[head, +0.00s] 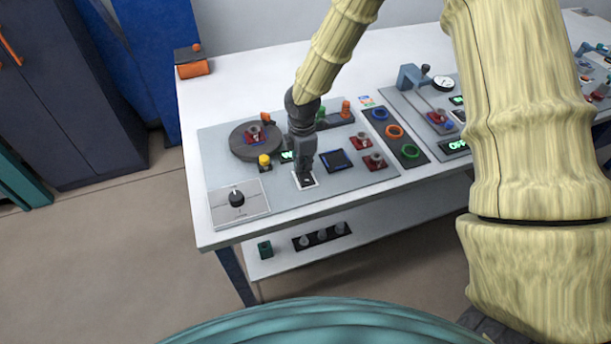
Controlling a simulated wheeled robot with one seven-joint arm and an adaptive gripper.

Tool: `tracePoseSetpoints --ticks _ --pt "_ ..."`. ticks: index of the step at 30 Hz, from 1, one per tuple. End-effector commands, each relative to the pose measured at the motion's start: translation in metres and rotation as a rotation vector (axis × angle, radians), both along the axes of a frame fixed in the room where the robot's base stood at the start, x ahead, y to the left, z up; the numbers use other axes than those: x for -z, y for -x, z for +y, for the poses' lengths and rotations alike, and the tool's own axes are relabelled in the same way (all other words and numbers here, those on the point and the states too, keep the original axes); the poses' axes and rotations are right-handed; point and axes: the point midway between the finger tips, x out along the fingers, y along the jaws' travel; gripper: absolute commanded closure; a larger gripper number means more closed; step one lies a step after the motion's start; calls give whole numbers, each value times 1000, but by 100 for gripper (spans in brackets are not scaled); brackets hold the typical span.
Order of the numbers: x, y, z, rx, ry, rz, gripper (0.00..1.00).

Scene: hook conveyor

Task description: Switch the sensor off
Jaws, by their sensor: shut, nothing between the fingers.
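My gripper (305,174) points down over the grey control panel (285,198) on the white table. Its fingers are shut and empty. The fingertips are at a small white-edged switch plate (299,186) and hide most of it. I cannot tell whether they touch it, or which way the switch stands. A green-lit display (287,156) sits left of my gripper and is partly hidden by it. No label that reads as the sensor can be made out.
A black rotary knob (237,199) on a light plate, a yellow button (264,160), a dark square pad (335,160) and red-based switches (375,161) surround my gripper. A strip with coloured rings (394,131) and a second panel with a gauge (443,83) lie to the right.

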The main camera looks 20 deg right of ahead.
Motion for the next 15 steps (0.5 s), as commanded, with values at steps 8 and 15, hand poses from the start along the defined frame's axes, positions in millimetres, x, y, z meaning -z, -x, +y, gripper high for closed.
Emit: tracePoseSetpoints --ticks 8,15 --pt "4 0 0 0 0 0 100" --pt "6 0 0 0 0 0 100"
